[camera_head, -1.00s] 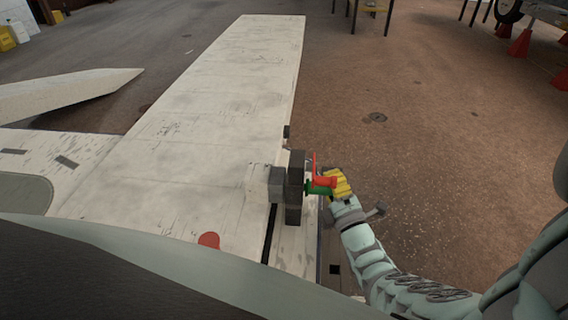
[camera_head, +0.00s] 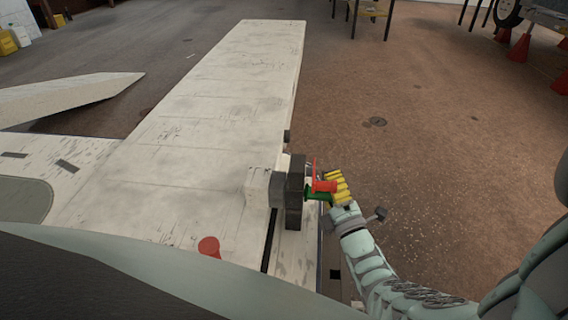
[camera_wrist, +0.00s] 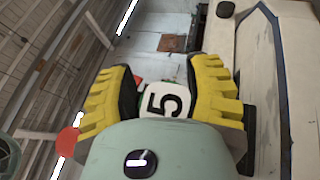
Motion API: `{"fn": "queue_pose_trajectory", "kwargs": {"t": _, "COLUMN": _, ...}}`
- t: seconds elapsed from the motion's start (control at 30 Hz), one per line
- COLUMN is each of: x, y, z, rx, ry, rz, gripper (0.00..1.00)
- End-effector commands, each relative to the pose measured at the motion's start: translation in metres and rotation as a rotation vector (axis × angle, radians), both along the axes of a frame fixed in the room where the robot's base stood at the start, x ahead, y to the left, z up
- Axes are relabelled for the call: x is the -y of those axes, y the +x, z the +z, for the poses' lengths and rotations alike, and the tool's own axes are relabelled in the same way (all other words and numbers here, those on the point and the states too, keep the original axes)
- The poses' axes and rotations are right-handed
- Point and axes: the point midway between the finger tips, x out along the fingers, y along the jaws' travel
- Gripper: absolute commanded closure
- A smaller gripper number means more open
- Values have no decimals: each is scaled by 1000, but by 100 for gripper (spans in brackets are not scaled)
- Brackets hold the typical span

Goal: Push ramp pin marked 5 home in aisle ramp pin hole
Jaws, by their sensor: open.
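A white tag with a black 5 (camera_wrist: 165,100) shows in the wrist view, between the two yellow fingers of my gripper (camera_wrist: 163,95). The fingers stand open on either side of it; whether they touch it is unclear. In the head view my gripper (camera_head: 339,188) is just right of a green part (camera_head: 318,195) and a red part (camera_head: 325,186) at a dark grey block (camera_head: 295,190). The block stands on the right edge of the pale ramp (camera_head: 225,110). The pin hole and the pin's shaft are hidden, so its depth cannot be told.
A red round-topped piece (camera_head: 209,246) stands on the pale surface left of the block. A pale wedge (camera_head: 65,95) lies at the far left. A yellow-topped stand (camera_head: 372,9) and red cones (camera_head: 520,47) are far back.

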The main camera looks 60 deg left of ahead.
Motion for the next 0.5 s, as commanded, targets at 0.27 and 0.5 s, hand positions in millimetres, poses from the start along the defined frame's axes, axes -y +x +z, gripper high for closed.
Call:
{"fn": "queue_pose_trajectory", "kwargs": {"t": 0.27, "x": 16, "y": 0, "z": -4, "rx": 7, "ry": 1, "rz": -13, "gripper": 50}}
{"fn": "queue_pose_trajectory", "kwargs": {"t": 0.5, "x": 40, "y": -10, "z": -15, "rx": -2, "ry": -13, "rz": -3, "gripper": 50}}
